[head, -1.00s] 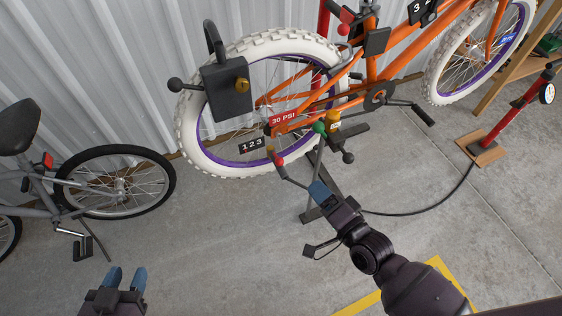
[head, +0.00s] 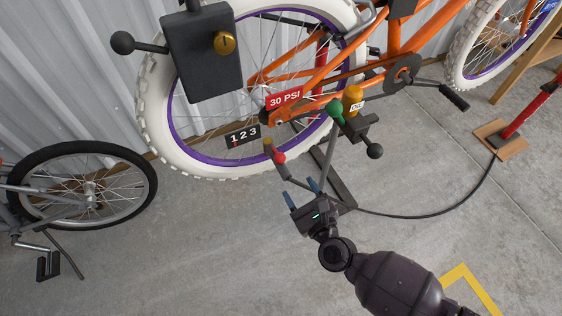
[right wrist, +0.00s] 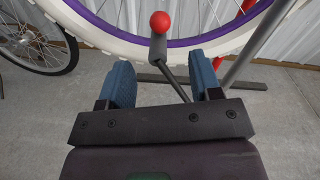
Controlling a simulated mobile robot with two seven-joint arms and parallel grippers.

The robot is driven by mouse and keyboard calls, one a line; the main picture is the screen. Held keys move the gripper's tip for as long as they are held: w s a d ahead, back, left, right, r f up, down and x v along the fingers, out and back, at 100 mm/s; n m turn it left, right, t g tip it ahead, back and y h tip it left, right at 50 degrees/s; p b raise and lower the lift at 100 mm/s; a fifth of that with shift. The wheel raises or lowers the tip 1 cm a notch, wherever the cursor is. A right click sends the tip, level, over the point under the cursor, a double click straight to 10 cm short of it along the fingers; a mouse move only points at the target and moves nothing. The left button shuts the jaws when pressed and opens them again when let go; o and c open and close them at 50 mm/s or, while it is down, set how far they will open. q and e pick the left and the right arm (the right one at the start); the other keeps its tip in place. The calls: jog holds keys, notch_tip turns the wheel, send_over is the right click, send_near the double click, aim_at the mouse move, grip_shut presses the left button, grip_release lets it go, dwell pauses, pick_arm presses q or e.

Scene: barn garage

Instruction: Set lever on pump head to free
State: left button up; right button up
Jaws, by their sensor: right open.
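The pump head (head: 282,169) is a dark grey piece with a brass-coloured tip and a red-ended lever (head: 279,158). My right gripper (head: 301,192) is open and empty, just below the pump head. In the right wrist view the red ball (right wrist: 160,22) stands beyond the fingertips, roughly midway between the two blue fingers. A dark grey stem runs down from it between the fingers, with gaps on both sides. My left gripper is out of view.
The orange bike's white tyre (head: 205,165) is close above. A black hose (head: 430,215) runs to the red floor pump (head: 515,118).

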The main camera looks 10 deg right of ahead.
aim_at(282, 162)
jog(key=b+x, duration=0.1)
jog(key=x, duration=0.7)
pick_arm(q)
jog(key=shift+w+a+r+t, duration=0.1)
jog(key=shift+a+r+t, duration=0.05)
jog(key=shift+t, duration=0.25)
pick_arm(e)
jog(key=shift+x, duration=0.9)
